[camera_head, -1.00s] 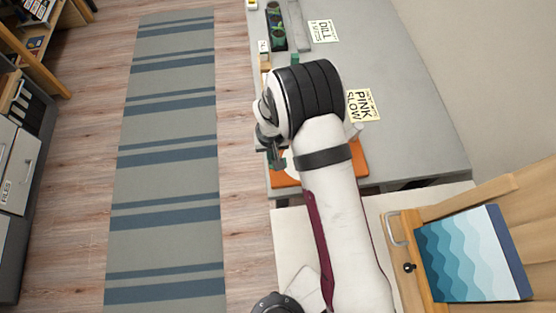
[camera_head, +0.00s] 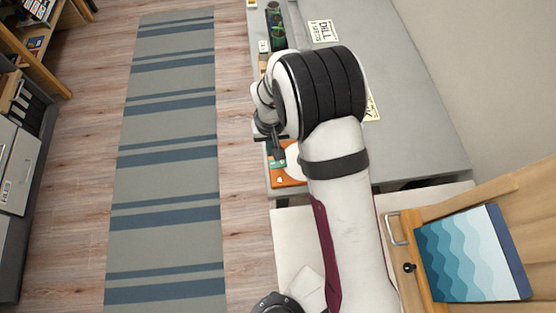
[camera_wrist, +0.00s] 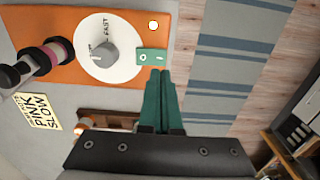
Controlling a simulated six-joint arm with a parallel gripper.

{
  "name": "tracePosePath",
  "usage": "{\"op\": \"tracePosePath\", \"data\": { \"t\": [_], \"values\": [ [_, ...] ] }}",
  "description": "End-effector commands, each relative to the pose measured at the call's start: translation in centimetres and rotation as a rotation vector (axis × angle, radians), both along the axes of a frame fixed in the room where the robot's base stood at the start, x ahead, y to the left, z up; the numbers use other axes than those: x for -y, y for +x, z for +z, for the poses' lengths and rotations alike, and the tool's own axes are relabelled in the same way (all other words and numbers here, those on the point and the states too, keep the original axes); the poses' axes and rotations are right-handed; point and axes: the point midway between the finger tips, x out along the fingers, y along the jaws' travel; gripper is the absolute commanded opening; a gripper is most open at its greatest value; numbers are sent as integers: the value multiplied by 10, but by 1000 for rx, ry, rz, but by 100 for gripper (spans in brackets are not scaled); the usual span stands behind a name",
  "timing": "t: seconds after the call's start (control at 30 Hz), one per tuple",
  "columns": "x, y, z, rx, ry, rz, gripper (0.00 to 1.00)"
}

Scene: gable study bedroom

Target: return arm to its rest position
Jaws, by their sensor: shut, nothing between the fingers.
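My gripper (camera_wrist: 162,78) shows in the wrist view with its two green fingers pressed together and nothing between them. In the head view my gripper (camera_head: 279,155) hangs at the left side of my arm, over the left edge of the desk. The fingertips appear near an orange panel (camera_wrist: 130,15) with a white dial disc and a grey knob (camera_wrist: 103,54) marked FAST. A green plate (camera_wrist: 152,56) with a small ring and dash lies just beyond the fingertips; I cannot tell whether they touch. In the head view my arm hides much of the orange panel (camera_head: 288,178).
The grey desk (camera_head: 420,110) runs along a wall. A PINK SLOW card (camera_wrist: 37,111) and a pink-and-black spool-like part (camera_wrist: 45,58) are near the panel. A DILL card (camera_head: 323,31) lies farther back. The floor with a striped rug (camera_head: 170,130) is open on the left.

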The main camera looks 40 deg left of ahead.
Motion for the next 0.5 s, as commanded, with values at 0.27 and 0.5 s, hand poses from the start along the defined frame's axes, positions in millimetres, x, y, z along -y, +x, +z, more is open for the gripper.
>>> {"op": "tracePosePath", "data": {
  "t": [0.27, 0.5],
  "values": [
    [0, 0, 13, -1, -1, 0, 0],
    [0, 0, 12, 0, 0, 0, 0]
  ]
}}
